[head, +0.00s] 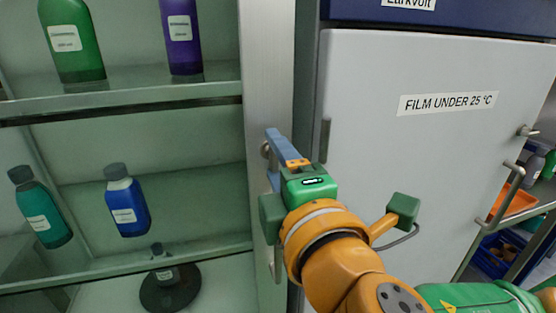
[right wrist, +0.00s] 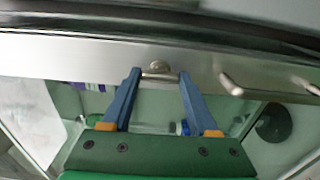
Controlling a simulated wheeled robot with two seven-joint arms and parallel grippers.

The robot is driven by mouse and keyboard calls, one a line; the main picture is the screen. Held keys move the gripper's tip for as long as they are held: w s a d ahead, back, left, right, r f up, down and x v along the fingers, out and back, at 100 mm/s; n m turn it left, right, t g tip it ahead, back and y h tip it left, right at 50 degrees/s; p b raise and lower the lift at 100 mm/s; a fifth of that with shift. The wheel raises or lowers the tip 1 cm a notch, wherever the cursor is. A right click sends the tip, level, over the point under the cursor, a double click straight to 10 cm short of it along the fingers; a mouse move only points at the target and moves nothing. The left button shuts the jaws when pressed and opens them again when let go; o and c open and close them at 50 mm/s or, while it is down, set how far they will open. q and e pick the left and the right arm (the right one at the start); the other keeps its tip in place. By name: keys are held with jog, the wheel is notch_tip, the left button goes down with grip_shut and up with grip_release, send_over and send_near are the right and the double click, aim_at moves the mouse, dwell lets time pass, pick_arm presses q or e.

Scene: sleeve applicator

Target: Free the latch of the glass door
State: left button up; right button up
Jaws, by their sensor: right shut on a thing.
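The glass door (head: 268,70) of the cabinet at left has a bright metal frame edge, and shelves of bottles show through its glass. Its frame crosses the right wrist view (right wrist: 60,66). The latch (right wrist: 158,68) is a small rounded metal piece on that frame, between my fingertips. In the head view it is mostly hidden by my blue fingers. My right gripper (head: 273,148) is at the frame edge, shut on the latch; its fingers also show in the right wrist view (right wrist: 160,78). My left gripper is not in view.
A bar handle (head: 278,262) is on the door frame below the latch. A grey Larkvolt cabinet (head: 410,150) labelled "FILM UNDER 25 °C" stands close at right. A shelf rack (head: 530,200) with bins is at the far right.

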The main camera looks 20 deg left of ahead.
jog(key=o, duration=1.4)
jog(key=b+v, duration=0.2)
jog(key=v, duration=0.5)
jog(key=shift+b, duration=0.35)
